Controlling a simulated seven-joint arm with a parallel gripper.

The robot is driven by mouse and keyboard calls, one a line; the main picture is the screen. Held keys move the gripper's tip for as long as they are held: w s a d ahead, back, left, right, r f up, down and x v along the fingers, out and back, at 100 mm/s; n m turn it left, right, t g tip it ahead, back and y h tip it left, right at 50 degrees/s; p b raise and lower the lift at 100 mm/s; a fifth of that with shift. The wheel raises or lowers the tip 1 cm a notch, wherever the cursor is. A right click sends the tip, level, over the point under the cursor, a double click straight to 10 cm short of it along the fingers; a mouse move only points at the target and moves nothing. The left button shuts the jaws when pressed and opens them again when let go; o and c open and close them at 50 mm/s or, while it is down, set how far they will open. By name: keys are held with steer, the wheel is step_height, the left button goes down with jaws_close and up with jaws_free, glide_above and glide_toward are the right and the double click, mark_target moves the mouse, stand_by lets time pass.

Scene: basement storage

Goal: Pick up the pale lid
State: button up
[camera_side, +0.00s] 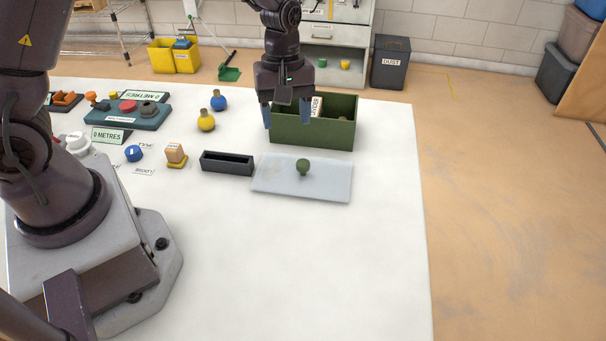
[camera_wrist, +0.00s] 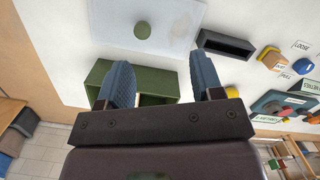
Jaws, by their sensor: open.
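The pale lid (camera_side: 325,184) is a flat, light grey-blue rectangle lying on the white table, with a round dark green knob (camera_side: 303,167) on top. The lid also shows at the top of the wrist view (camera_wrist: 178,22), with its knob (camera_wrist: 142,30). My gripper (camera_side: 287,116) is open and empty. It is above the green box (camera_side: 312,134), behind the lid and apart from it. In the wrist view my two blue fingers (camera_wrist: 163,82) are spread in front of the green box (camera_wrist: 150,76).
The open green box stands just behind the lid and holds a labelled item. A black open tray (camera_side: 227,163) lies left of the lid. Yellow (camera_side: 206,121) and blue (camera_side: 219,100) knobbed pieces stand further left. The table in front of the lid is clear.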

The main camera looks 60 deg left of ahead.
mark_target(303, 162)
steer(key=w+f+n, duration=0.1)
steer(key=f+n, duration=0.1)
steer(key=w+f+n, duration=0.1)
steer(key=f+n, duration=0.1)
steer(key=f, duration=0.1)
steer(key=w+f+n, duration=0.1)
steer(key=f+n, duration=0.1)
steer(key=f, duration=0.1)
steer(key=shift+w+d+f+n+t, duration=0.2)
steer(key=shift+w+d+n+t, duration=0.1)
steer(key=shift+w+d+t, duration=0.1)
steer(key=shift+s+f, duration=0.15)
steer(key=shift+f, duration=1.2)
steer(key=shift+s+f, duration=0.1)
steer(key=shift+f, duration=1.25)
steer(key=c, duration=1)
